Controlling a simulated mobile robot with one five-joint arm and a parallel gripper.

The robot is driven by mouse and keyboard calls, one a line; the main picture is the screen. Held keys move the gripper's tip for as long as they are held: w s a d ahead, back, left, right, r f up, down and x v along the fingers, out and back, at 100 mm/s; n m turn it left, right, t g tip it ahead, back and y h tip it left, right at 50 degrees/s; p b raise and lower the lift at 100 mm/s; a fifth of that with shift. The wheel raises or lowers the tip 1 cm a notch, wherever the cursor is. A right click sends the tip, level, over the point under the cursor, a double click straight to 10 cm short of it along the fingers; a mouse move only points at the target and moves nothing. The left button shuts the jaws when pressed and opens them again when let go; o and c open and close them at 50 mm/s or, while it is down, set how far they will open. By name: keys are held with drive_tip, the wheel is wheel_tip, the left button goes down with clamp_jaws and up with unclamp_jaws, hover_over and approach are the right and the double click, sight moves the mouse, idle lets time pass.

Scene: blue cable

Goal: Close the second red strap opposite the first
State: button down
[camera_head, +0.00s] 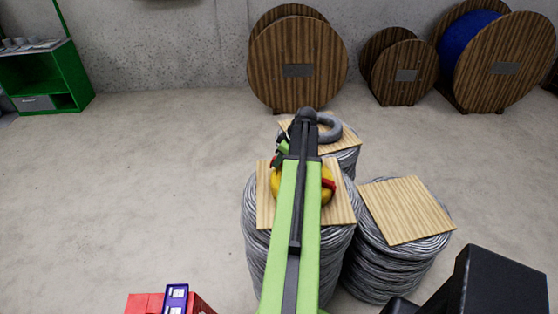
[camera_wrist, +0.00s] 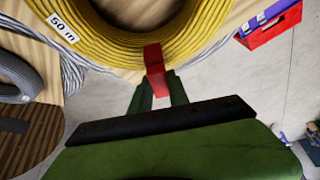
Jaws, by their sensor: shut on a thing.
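A yellow cable coil with a "50 m" label lies on a wooden board in the wrist view (camera_wrist: 105,52). In the head view the coil (camera_head: 328,196) is mostly hidden behind my arm. A red strap (camera_wrist: 153,56) hangs at the coil's edge, and my gripper (camera_wrist: 158,82) is shut on it, with a finger on each side. In the head view one red piece (camera_head: 328,184) shows at the coil's right side and a small red piece (camera_head: 274,161) at its upper left. My fingertips are hidden there. Whether either strap is fastened cannot be told.
A grey coil (camera_head: 333,129) lies on a board just behind; it also shows in the wrist view (camera_wrist: 18,72). A bare board (camera_head: 410,208) tops the cable stack at right. A red crate (camera_head: 143,304) stands lower left. Large wooden reels (camera_head: 298,68) line the wall.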

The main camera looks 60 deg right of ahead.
drive_tip(key=shift+f+b, duration=0.65)
drive_tip(key=shift+f, duration=0.1)
drive_tip(key=shift+f, duration=0.15)
drive_tip(key=shift+f+b, duration=0.25)
drive_tip(key=shift+b, duration=0.15)
drive_tip(key=shift+r+p, duration=0.75)
drive_tip(key=shift+f+b, duration=0.45)
idle(0.6)
drive_tip(key=c, duration=1.6)
unclamp_jaws()
